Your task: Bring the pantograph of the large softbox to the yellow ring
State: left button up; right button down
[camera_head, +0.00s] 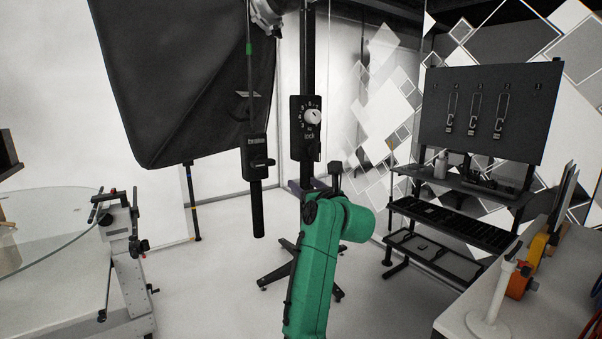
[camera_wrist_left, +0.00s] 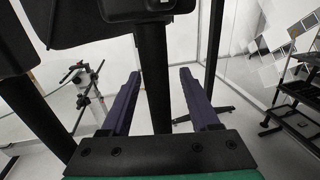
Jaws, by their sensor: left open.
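The large black softbox (camera_head: 185,75) hangs at the upper left in the head view. Right of it hangs a rod with a green band, a black box (camera_head: 255,155) and a black handle (camera_head: 257,208). Farther right, a black column carries a box with a white dial (camera_head: 309,125). I cannot tell which is the pantograph of the large softbox. My left gripper (camera_head: 307,187), on a green arm, is below the dial box. In the left wrist view its purple fingers (camera_wrist_left: 158,75) are open, either side of a black tube (camera_wrist_left: 153,85), apart from it. A small yellowish ring (camera_head: 194,207) shows on a thin pole.
A glass round table with a metal arm (camera_head: 125,245) stands at the left. A black rack (camera_head: 450,215) and a white table (camera_head: 520,305) with orange items are at the right. A black stand base (camera_head: 280,275) is on the floor behind my arm.

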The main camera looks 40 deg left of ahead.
pick_arm(q)
jog(key=shift+r+x, duration=0.2)
jog(key=shift+x, duration=0.65)
jog(key=shift+a+f, duration=0.1)
jog(key=shift+a, duration=0.4)
jog(key=shift+w, duration=0.1)
grip_shut()
